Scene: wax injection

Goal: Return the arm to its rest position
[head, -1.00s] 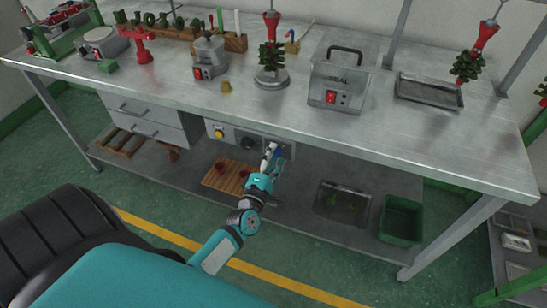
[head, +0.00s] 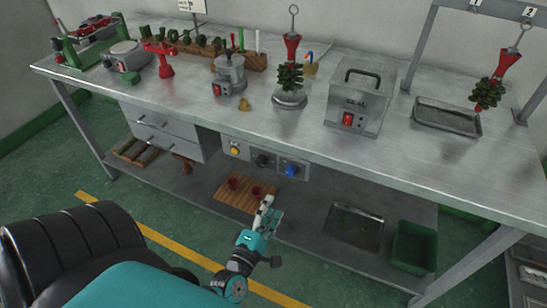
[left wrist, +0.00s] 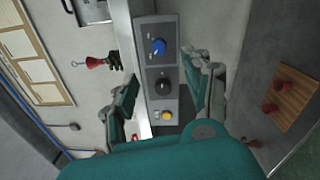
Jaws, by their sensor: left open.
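My left gripper (head: 266,212) is open and empty, in front of the bench and below the control panel (head: 277,164), apart from it. The left arm reaches in from the bottom of the head view. In the left wrist view the two fingers of the gripper (left wrist: 163,78) stand wide apart, with the panel seen between them. The panel carries a blue knob (left wrist: 158,46), a black knob (left wrist: 163,84) and a yellow button (left wrist: 167,115). In the head view the blue knob (head: 291,171) shows uncovered. My right gripper is not in view.
The steel bench top (head: 300,122) overhangs the panel. Below it, a wooden board (head: 233,205) with two red cups, a metal tray (head: 352,230) and a green bin (head: 413,248) rest on the lower shelf. Open green floor lies in front of the bench.

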